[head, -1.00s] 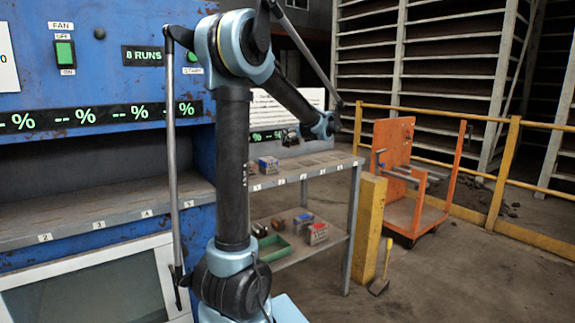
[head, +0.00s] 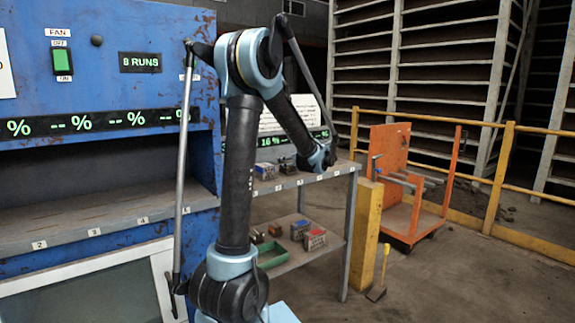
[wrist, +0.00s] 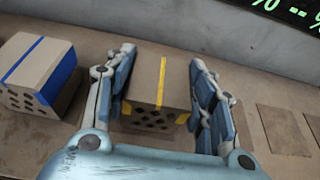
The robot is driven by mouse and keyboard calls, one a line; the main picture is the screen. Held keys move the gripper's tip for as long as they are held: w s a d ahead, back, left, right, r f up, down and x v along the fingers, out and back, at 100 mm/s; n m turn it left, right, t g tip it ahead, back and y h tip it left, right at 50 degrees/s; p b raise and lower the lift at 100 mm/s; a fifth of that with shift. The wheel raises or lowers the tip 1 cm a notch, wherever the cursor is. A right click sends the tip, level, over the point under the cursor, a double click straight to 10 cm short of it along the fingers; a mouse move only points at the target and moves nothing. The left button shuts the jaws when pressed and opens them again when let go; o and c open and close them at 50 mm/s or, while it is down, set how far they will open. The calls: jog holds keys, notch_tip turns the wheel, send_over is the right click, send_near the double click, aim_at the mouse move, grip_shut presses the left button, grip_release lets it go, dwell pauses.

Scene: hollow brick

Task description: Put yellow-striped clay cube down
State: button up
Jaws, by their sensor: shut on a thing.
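The yellow-striped clay cube (wrist: 143,78) is a tan hollow brick with a yellow stripe over its top and several dark holes in its front face. In the wrist view it sits between the two fingers of my gripper (wrist: 165,92), which is shut on it. It is close over or on the brown shelf top; I cannot tell whether it touches. In the head view my arm's end reaches down at the upper grey shelf (head: 332,173), and the fingers and held cube are hard to make out there.
A blue-striped cube (wrist: 38,72) stands left of my gripper. Flat dark rectangles (wrist: 283,130) mark the surface to the right, which is free. A wall with a green display rises behind. The lower shelf holds a green tray (head: 272,254) and several small blocks.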

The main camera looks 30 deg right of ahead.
jog(key=o, duration=1.1)
jog(key=shift+c, duration=0.2)
jog(key=a+v, duration=0.1)
jog(key=v, duration=1.1)
jog(key=shift+d, duration=0.45)
